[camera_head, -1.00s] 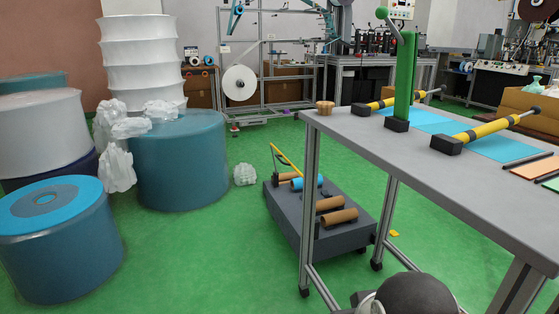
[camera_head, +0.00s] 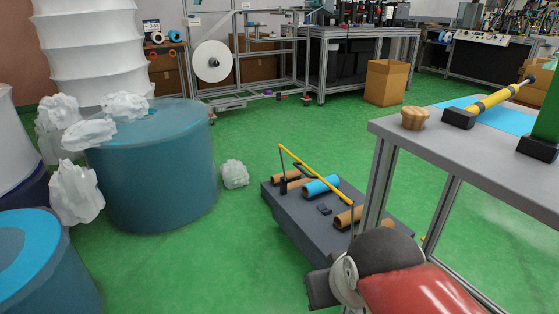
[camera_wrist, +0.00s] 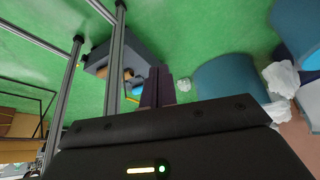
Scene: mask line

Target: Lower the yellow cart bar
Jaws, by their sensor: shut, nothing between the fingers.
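The yellow cart bar (camera_head: 312,172) runs slanting above a low dark grey cart (camera_head: 285,212) on the green floor. Its far end meets a thin dark post at the cart's far left. Its near end reaches another thin post beside the table. In the wrist view the cart (camera_wrist: 99,64) is at upper left, with a small yellow piece of the bar (camera_wrist: 133,99) showing and the rest hidden. My gripper (camera_wrist: 157,72) is shut and empty, its fingers together in front of the cart. In the head view my arm covers the cart's near right part.
Brown rolls and a blue roll (camera_head: 320,186) lie on the cart. A grey table (camera_head: 465,154) stands close on the right, its leg near my arm. A large blue drum (camera_head: 153,175) and a crumpled white clump (camera_head: 235,174) are left. Green floor before the cart is clear.

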